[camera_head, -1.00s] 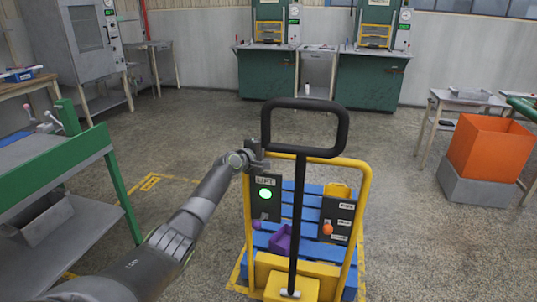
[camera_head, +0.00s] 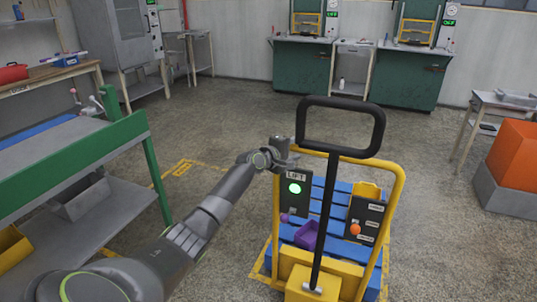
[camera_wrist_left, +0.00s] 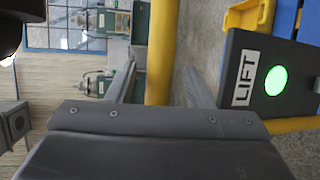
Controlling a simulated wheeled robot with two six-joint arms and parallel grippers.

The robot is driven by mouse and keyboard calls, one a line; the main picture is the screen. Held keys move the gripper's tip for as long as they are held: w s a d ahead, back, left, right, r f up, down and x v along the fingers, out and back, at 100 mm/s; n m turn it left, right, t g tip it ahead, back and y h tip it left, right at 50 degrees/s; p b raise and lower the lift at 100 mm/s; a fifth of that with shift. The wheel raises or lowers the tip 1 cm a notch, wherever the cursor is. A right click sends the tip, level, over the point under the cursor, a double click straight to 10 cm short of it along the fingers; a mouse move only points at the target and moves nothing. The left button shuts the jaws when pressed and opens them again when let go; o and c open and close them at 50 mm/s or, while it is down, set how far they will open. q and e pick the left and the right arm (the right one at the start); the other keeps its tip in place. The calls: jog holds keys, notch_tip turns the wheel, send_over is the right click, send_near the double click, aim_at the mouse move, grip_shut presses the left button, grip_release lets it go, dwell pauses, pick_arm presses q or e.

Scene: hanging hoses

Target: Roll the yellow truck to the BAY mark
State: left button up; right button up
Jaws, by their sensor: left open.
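The yellow truck (camera_head: 395,215) stands ahead with its yellow tube frame, black loop handle (camera_head: 371,122) and blue slatted load. A panel marked LIFT (camera_head: 296,199) with a lit green light is on its left side. My left gripper (camera_head: 287,160) is at the upper left of the yellow frame. In the left wrist view its open fingers (camera_wrist_left: 160,88) are on either side of a yellow post (camera_wrist_left: 161,45); I cannot tell whether they touch it. A yellow floor marking (camera_head: 182,168) with small unreadable lettering lies left of the truck. My right gripper is out of view.
A green-framed bench (camera_head: 75,165) stands close on the left. An orange bin (camera_head: 515,155) on a grey base stands at the right. Green machine cabinets (camera_head: 303,70) line the back wall. Open floor lies beyond the truck.

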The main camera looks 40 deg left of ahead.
pick_arm(q)
jog(key=p+v, duration=0.2)
jog(key=v, duration=1.1)
jog(key=shift+s+p, duration=0.3)
jog(key=shift+p, duration=0.05)
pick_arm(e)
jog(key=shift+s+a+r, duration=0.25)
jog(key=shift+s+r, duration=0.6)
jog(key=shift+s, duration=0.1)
pick_arm(q)
jog(key=shift+r, duration=0.15)
